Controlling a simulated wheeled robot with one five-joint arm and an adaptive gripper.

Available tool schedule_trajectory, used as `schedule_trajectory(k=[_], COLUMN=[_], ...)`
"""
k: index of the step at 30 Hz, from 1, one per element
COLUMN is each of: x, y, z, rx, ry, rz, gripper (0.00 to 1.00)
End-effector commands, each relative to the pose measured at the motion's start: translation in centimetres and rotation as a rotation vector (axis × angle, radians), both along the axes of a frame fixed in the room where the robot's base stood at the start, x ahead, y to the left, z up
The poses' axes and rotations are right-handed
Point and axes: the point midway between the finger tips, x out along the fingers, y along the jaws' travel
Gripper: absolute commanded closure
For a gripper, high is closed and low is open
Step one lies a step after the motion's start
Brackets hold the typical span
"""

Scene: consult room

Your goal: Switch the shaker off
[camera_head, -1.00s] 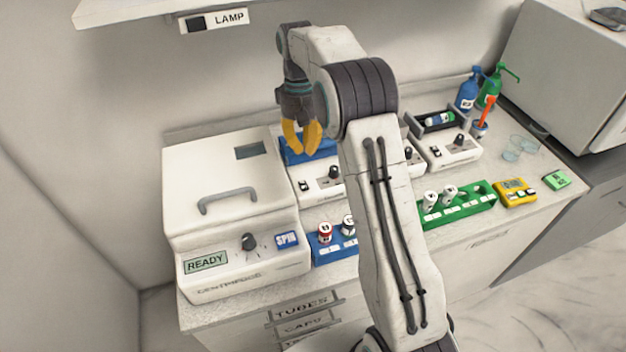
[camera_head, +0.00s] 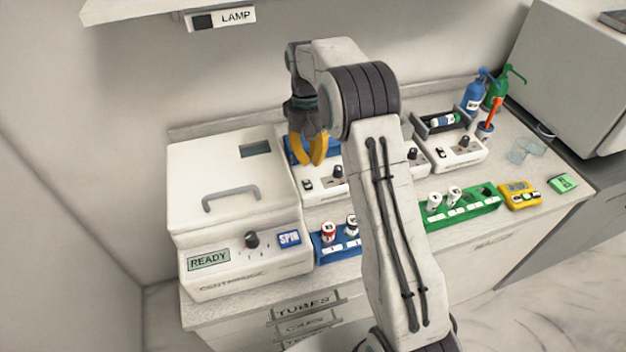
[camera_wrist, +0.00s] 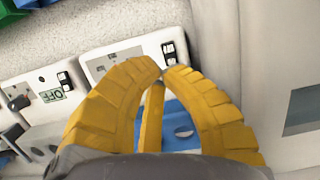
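A white unit with a blue top (camera_head: 297,157), a black-and-white rocker switch (camera_head: 307,185) and a black knob (camera_head: 338,171) stands right of the centrifuge; it appears to be the shaker, though no name is legible. My gripper (camera_head: 315,163) is above its blue top, partly covering it. The yellow fingers are shut and empty, tips together or nearly so. In the wrist view, my gripper (camera_wrist: 164,71) is over the blue surface (camera_wrist: 182,125), with a white panel (camera_wrist: 118,55) and rocker switch (camera_wrist: 169,52) beyond the tips. The switch's setting is unclear.
The centrifuge (camera_head: 225,195), showing READY, stands left. A blue tube rack (camera_head: 335,248) sits in front. My arm hides part of a middle unit. A roller unit (camera_head: 462,155), bottles (camera_head: 475,95) and green rack (camera_head: 470,208) are right. An OFF label (camera_wrist: 52,95) marks another unit.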

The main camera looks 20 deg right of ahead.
Motion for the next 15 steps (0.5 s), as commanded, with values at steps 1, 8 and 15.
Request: schedule_trajectory(k=[1,8,15], x=[-0.3,-0.9,-1.2], y=[0.0,0.0,0.0], z=[-0.8,-4.0,-6.1], rx=[0.0,0.0,0.0], ry=[0.005,0.004,0.003], rz=[0.0,0.0,0.0], gripper=[1.0,1.0,1.0])
